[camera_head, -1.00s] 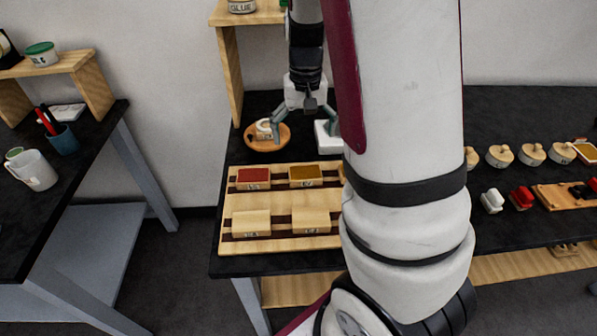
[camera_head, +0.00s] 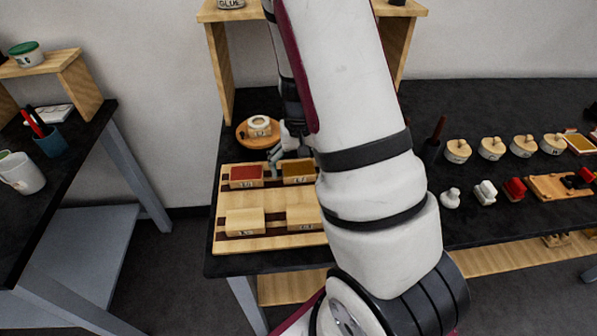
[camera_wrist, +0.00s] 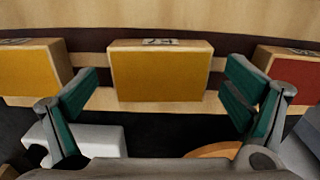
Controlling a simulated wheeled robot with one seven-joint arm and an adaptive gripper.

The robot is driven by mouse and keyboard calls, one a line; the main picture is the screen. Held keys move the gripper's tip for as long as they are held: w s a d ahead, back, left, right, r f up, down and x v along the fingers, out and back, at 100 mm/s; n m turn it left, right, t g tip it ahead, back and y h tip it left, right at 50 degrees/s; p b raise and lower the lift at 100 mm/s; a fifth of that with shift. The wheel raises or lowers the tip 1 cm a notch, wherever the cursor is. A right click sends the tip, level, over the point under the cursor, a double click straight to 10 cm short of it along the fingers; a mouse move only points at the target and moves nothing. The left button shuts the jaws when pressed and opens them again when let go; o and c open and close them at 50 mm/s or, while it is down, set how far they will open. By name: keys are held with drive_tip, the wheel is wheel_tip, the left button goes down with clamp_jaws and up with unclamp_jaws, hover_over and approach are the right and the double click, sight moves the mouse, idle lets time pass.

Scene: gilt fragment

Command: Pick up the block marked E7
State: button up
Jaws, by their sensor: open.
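The orange-yellow-topped wooden block (camera_head: 299,169) stands in the back row of a wooden rack (camera_head: 262,246), right of the red-topped block. In the wrist view this block (camera_wrist: 160,75) is centred, and its label looks like E7 upside down. My gripper (camera_wrist: 161,88) is open and empty, with one green finger toward each side of the block in the picture. Its fingertips are apart from the block's sides. In the head view my gripper (camera_head: 285,155) is just behind the block, and my arm partly hides it.
A red-topped block (camera_head: 246,171) and another yellow-topped block (camera_wrist: 30,70) flank it. Plain wooden blocks (camera_head: 244,222) fill the front row. A round wooden plate (camera_head: 243,136) with a ring-shaped item and a white object (camera_wrist: 85,138) lie behind the rack. My arm hides the rack's right part.

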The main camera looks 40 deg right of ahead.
drive_tip(key=c, duration=1.2)
drive_tip(key=shift+c, duration=0.2)
drive_tip(key=shift+r, duration=0.15)
